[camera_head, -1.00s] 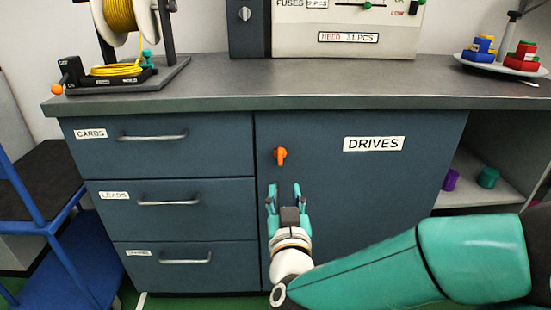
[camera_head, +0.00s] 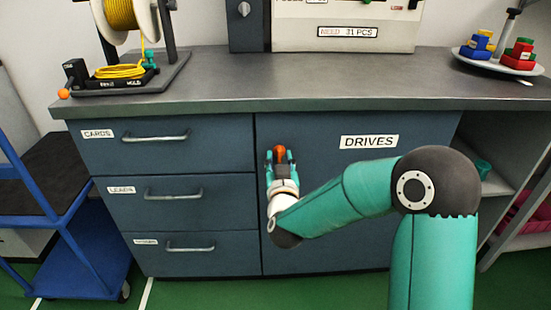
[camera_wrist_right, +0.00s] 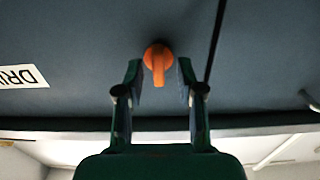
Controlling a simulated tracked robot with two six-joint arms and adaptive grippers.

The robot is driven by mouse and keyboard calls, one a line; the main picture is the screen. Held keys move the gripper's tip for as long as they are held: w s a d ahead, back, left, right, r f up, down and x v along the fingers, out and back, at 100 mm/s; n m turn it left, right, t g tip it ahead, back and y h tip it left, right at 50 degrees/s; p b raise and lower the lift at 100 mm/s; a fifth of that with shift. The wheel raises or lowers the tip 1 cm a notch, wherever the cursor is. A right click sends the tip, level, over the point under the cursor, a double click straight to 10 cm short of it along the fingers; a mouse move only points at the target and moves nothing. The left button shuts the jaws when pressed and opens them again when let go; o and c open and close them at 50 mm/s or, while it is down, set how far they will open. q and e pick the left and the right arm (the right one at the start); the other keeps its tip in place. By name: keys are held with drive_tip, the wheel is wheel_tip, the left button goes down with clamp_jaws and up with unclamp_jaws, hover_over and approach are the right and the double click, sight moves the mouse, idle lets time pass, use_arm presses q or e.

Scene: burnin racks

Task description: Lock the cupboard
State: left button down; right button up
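The cupboard door (camera_head: 350,225) is dark blue, marked DRIVES, and stands closed under the counter. An orange turn knob (camera_head: 279,151) sits near its upper left edge. My right gripper (camera_head: 280,157) is at the knob in the head view. In the right wrist view the knob (camera_wrist_right: 158,62) lies between the tips of my open right gripper (camera_wrist_right: 159,75), with a gap on each side. Its grip part points toward the gripper. My left gripper is not in view.
Drawers marked CARDS (camera_head: 155,147) and LEADS stand left of the door. The counter (camera_head: 300,80) overhangs just above the knob. A blue cart (camera_head: 85,255) stands at the left. An open shelf is at the right, partly behind my right arm.

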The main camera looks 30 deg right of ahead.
drive_tip(key=shift+w+d, duration=0.35)
drive_tip(key=shift+w, duration=0.2)
drive_tip(key=shift+r, duration=0.15)
clamp_jaws()
